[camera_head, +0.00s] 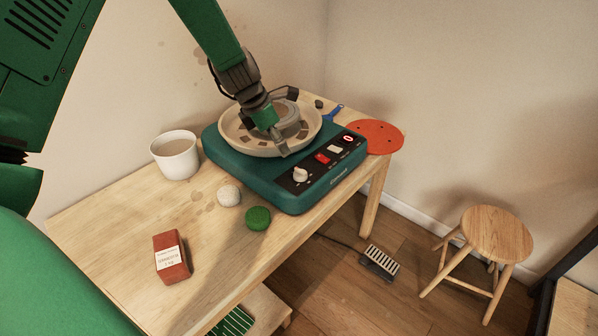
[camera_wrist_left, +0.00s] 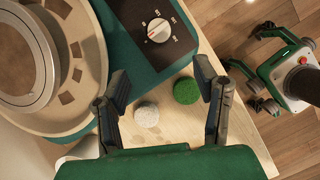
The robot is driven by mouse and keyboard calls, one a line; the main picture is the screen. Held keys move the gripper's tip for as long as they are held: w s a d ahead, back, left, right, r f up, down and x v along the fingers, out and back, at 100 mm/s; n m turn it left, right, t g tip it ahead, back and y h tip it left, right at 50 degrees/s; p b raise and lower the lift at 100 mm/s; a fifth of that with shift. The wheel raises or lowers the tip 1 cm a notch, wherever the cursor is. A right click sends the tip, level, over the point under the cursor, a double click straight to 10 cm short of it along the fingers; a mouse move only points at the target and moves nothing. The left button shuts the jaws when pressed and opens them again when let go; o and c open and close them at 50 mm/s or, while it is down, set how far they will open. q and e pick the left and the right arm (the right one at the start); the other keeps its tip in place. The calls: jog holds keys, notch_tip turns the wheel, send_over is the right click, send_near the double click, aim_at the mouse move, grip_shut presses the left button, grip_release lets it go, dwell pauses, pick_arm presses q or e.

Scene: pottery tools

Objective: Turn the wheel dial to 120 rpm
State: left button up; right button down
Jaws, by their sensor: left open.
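The pottery wheel (camera_head: 225,150) is a teal box with a beige splash pan (camera_head: 238,138) on the wooden table. Its dial (camera_head: 300,175) is a white knob on the black front panel, left of a red switch (camera_head: 322,158). In the left wrist view the dial (camera_wrist_left: 158,31) has scale marks and a small red mark; its exact setting is too small to read. My left gripper (camera_head: 287,123) is over the wheel pan, apart from the dial. In its wrist view the left gripper (camera_wrist_left: 165,98) has its fingers spread wide with nothing between them. My right gripper is not seen.
A white cup (camera_head: 175,155) stands left, a clay block (camera_head: 171,256) nearer. An orange disc (camera_head: 376,136) lies right. A foot pedal (camera_head: 380,263) and stool (camera_head: 497,234) are on the floor.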

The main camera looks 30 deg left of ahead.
aim_at(298, 171)
pick_arm(q)
jog(key=x, duration=0.4)
jog(key=b+x, duration=0.1)
jog(key=x, duration=0.8)
jog(key=shift+w+d+f, duration=0.1)
jog(key=shift+w+f, duration=0.05)
jog(key=shift+w, duration=0.2)
jog(key=shift+c, duration=0.4)
jog(key=c, duration=1)
